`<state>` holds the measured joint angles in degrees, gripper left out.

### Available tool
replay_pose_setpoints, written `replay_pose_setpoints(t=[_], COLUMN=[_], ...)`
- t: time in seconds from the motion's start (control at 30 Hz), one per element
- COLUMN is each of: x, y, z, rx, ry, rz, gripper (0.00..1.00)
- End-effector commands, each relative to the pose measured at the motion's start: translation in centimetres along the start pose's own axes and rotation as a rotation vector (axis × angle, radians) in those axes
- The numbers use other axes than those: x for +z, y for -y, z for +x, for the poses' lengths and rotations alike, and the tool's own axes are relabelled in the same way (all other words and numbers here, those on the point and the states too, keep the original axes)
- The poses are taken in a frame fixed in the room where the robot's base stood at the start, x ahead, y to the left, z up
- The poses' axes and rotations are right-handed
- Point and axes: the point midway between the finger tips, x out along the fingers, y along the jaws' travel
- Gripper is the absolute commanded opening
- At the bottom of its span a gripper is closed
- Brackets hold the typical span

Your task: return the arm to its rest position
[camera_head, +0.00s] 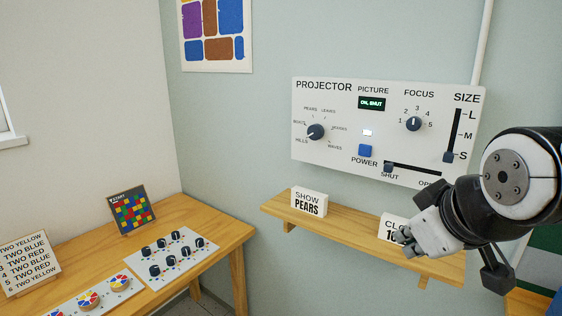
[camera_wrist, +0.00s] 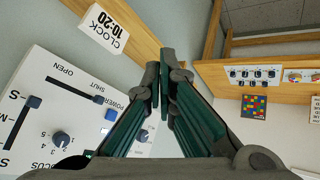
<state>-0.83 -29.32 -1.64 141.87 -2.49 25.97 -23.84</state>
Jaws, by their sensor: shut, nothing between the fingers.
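My gripper (camera_head: 428,232) is in front of the wooden shelf below the projector panel, at the right of the head view, with my arm coming in from the right edge. Its fingers are closed together with nothing between them; in the wrist view the fingertips (camera_wrist: 166,72) meet near the middle. The gripper partly hides a white card on the shelf, which reads "CLOCK 10-20" in the wrist view (camera_wrist: 104,30). The projector panel (camera_head: 340,150) is on the wall behind and above the gripper. My arm covers the panel's lower right corner in the head view.
The shelf (camera_head: 350,236) also bears a "SHOW PEARS" card (camera_head: 309,203). A wooden table (camera_head: 190,212) at lower left holds a knob board (camera_head: 183,246), a color grid (camera_head: 132,213) and a list card (camera_head: 27,263). Open space lies between table and shelf.

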Motion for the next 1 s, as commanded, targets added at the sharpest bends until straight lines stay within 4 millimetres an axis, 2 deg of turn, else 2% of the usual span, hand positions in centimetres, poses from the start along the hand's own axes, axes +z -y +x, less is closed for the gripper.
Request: replay_pose_setpoints(t=[0.03, 0.2, 0.33, 0.47, 1.0], x=[1.6, 6.7, 8.8, 9.5, 9.5], y=[0.8, 3.5, 4.7, 5.0, 5.0], z=[-1.4, -4.9, -6.3, -6.8, -6.7], rx=[-0.017, -0.06, -0.068, -0.07, -0.07], ry=[0.04, 0.19, 0.259, 0.283, 0.283], rz=[0.077, 0.305, 0.399, 0.43, 0.428], gripper=[0.0, 0.0, 0.0, 0.0, 0.0])
